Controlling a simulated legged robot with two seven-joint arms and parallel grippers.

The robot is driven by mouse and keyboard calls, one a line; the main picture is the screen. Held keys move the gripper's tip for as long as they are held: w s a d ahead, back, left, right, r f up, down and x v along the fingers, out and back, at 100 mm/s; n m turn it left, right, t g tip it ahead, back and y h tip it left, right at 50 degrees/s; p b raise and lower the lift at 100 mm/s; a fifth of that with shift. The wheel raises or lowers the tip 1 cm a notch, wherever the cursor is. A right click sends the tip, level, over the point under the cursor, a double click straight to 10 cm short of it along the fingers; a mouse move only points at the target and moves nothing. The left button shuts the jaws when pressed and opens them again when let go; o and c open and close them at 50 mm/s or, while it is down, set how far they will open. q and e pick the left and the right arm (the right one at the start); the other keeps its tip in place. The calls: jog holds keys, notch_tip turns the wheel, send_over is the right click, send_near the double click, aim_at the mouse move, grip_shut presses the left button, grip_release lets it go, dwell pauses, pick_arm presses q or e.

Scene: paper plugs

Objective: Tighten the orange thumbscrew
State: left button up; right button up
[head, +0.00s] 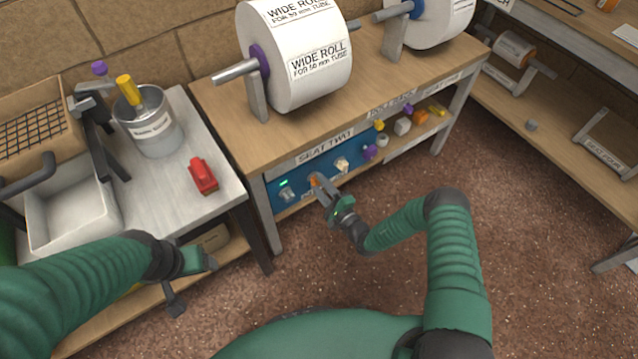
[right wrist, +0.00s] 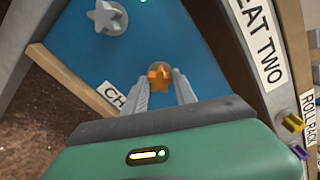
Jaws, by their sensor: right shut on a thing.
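The orange thumbscrew (head: 315,181) is on the front of the blue panel (head: 300,177) under the "SEAT TWO" label. In the right wrist view the orange star-shaped head (right wrist: 160,76) lies between the two grey fingers. My right gripper (head: 319,186) reaches the panel from the front and is shut on this head. The fingers partly cover the screw in the head view. My left gripper (head: 193,262) is low at the left, in front of the grey table and away from the panel. Its fingertips do not show clearly.
A grey star knob (right wrist: 107,17) and a pale knob (head: 342,163) flank the screw on the panel. Wide paper rolls (head: 295,50) stand on the bench above. The grey table holds a red tool (head: 203,176), a metal can (head: 155,131) and a white bin (head: 70,212).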

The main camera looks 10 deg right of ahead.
grip_shut()
jog(key=m, duration=0.6)
jog(key=shift+d+m, duration=0.1)
jog(key=shift+m, duration=0.2)
jog(key=m, duration=0.6)
jog(key=o, duration=1)
grip_release()
